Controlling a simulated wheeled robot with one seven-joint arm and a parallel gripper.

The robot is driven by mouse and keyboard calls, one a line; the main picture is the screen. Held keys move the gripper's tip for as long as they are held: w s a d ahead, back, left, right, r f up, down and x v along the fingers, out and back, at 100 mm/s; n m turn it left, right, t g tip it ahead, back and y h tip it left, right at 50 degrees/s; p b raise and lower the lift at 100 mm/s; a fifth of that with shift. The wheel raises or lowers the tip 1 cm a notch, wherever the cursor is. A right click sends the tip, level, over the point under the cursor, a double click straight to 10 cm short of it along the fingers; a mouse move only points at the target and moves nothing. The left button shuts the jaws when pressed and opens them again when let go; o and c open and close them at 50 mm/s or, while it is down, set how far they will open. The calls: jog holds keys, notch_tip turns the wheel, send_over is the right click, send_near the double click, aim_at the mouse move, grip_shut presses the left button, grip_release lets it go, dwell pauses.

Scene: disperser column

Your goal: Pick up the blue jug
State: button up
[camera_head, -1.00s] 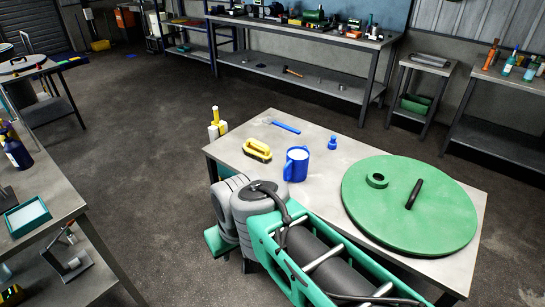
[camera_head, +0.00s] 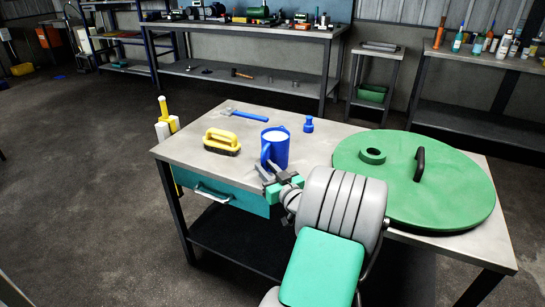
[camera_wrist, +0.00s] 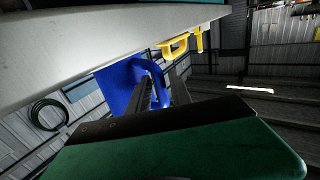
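The blue jug (camera_head: 278,148) stands upright on the grey table (camera_head: 190,150), with a pale top and its handle toward the left front. My gripper (camera_head: 268,171) is at the jug's near side, low by the handle. In the wrist view the jug (camera_wrist: 117,86) is seen tilted, and its handle reaches between the two dark fingers of my gripper (camera_wrist: 161,92). The fingers stand apart with a gap between them. I cannot tell whether either finger touches the handle.
A yellow brush (camera_head: 221,141) lies left of the jug, and a blue hammer (camera_head: 248,115) behind it. A small blue object (camera_head: 309,125) stands behind right. A large green lid (camera_head: 450,190) with a black handle covers the table's right side. A teal drawer (camera_head: 225,192) is under the table's front.

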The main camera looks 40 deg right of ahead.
jog(key=x, duration=0.5)
jog(key=shift+f, duration=0.3)
grip_shut()
dwell(1.0)
